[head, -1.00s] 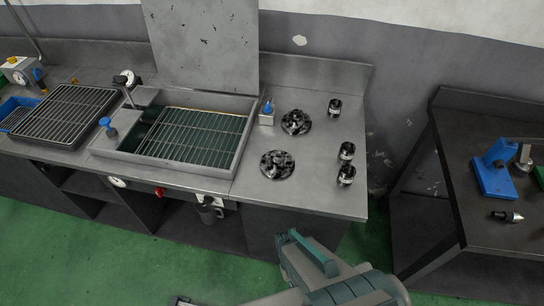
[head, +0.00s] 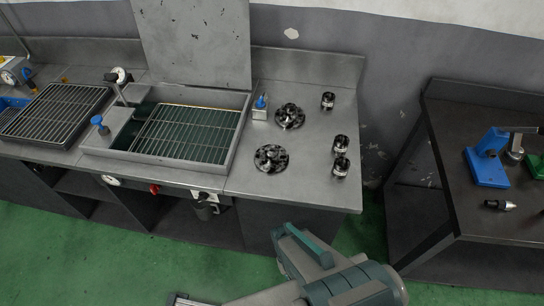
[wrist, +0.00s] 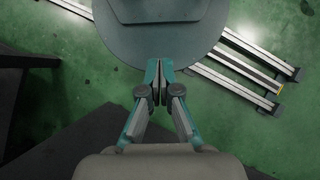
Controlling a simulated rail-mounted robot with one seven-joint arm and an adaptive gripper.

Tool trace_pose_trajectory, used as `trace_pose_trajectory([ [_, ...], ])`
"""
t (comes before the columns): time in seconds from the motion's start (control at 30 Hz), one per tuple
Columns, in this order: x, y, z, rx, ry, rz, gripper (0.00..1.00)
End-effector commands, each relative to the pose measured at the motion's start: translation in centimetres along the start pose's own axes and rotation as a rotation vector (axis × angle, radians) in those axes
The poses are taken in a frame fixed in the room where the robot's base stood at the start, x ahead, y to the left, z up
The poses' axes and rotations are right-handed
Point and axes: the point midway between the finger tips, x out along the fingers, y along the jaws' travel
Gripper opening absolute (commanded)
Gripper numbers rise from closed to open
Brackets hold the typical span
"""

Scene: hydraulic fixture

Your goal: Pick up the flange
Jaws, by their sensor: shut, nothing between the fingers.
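Two dark metal flanges lie on the grey steel bench top in the head view. The nearer flange (head: 271,158) is close to the front, and the other flange (head: 290,116) is behind it, slightly right. In the wrist view my gripper (wrist: 157,84) is shut and empty, pointing down over my own round base and the green floor. No flange shows in the wrist view. In the head view my arm is in front of the bench, and the fingers are not clearly seen.
Several small dark cylindrical parts (head: 340,166) stand along the bench's right side. A sink with a grate (head: 188,134) is left of the flanges. A second table (head: 470,220) at right holds a blue press (head: 487,162). The bench (head: 310,185) is bare in front of the flanges.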

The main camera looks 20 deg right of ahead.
Motion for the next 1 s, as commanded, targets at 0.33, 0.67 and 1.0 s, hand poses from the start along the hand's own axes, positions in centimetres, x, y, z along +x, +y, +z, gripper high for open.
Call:
trace_pose_trajectory([
  [0.33, 0.0, 0.0, 0.0, 0.0, 0.0, 0.0, 0.2],
  [0.67, 0.0, 0.0, 0.0, 0.0, 0.0, 0.0, 0.75],
  [1.0, 0.0, 0.0, 0.0, 0.0, 0.0, 0.0, 0.76],
])
